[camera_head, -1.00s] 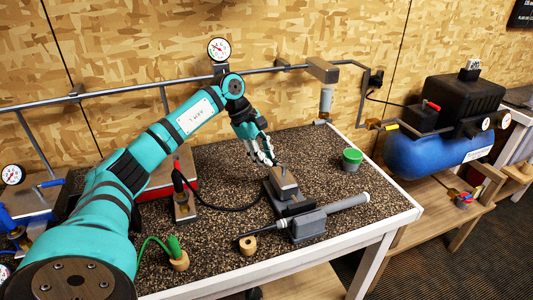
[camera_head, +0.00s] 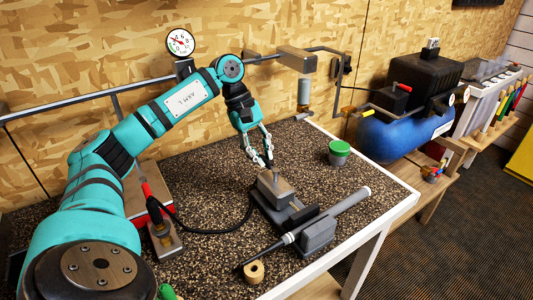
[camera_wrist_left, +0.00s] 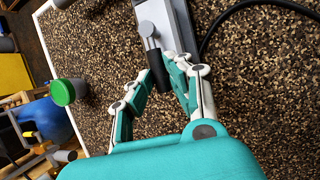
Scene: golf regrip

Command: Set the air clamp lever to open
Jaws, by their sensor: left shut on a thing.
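The air clamp is a grey metal block (camera_head: 277,187) on a dark base, on the speckled bench top. Its lever has a dark grip (camera_wrist_left: 157,66) and a round metal pivot end (camera_wrist_left: 148,30) in the left wrist view. My left gripper (camera_head: 262,163) reaches down to the clamp from behind, and is shut on the lever grip, with one finger on each side of it. The fingertips partly hide the lever in the head view. A golf club (camera_head: 350,201) with a grey grip lies across a second block in front of the clamp. My right gripper is not in view.
A green-lidded cup (camera_head: 339,152) stands right of the clamp. A black hose (camera_head: 213,231) curves left to a red-handled tool on a stand (camera_head: 163,238). A tape roll (camera_head: 254,272) is near the front edge. A blue compressor (camera_head: 392,134) stands beyond the bench.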

